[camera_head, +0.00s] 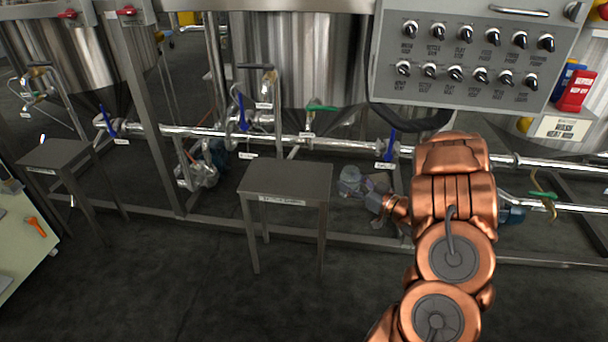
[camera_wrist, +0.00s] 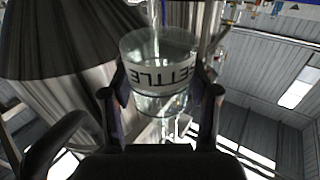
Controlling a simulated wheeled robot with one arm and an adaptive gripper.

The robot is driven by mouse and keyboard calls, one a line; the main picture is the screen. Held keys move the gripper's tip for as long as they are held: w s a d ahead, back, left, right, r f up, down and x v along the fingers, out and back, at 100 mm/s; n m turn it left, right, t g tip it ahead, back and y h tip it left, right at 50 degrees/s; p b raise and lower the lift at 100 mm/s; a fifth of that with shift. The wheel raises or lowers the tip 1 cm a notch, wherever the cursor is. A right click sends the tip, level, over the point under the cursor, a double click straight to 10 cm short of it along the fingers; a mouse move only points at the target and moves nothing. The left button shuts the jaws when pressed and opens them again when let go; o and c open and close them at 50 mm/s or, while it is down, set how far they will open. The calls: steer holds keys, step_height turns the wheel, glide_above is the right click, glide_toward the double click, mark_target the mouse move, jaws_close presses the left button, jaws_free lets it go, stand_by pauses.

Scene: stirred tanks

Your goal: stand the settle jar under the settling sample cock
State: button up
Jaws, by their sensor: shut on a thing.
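The settle jar (camera_wrist: 160,50) is a clear jar with a white band lettered SETTLE. In the wrist view it sits between the two fingers of my gripper (camera_wrist: 164,96), which is shut on it. In the head view my gripper (camera_head: 372,197) holds the jar (camera_head: 349,181) in the air, to the right of a small dark stand (camera_head: 287,178) and apart from it. The stand's front label is too small to read surely. Above and behind the stand is a small cock (camera_head: 268,82) on the pipework, which may be the settling sample cock; its tag is not legible.
A control panel (camera_head: 462,58) with knobs hangs above my arm. A horizontal pipe (camera_head: 330,143) with blue-handled valves (camera_head: 391,143) runs behind the stand. Another stand (camera_head: 58,153) is at left. Steel tanks (camera_head: 300,65) stand behind. The stand top is bare and the front floor is clear.

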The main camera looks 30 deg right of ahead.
steer(key=shift+s+d+f, duration=0.1)
steer(key=shift+s+f, duration=0.3)
steer(key=shift+s, duration=0.2)
steer(key=b+x, duration=0.2)
steer(key=x, duration=0.5)
steer(key=b+x, duration=0.2)
steer(key=x, duration=0.6)
steer(key=shift+w+a+b, duration=0.15)
steer(key=shift+a+b, duration=0.1)
steer(key=shift+b, duration=0.15)
steer(key=w, duration=0.1)
steer(key=b, duration=0.1)
steer(key=w+f, duration=0.1)
steer(key=shift+w+a+b, duration=0.3)
steer(key=shift+b, duration=0.1)
steer(key=shift+f, duration=0.3)
steer(key=shift+r, duration=0.1)
steer(key=o, duration=1.2)
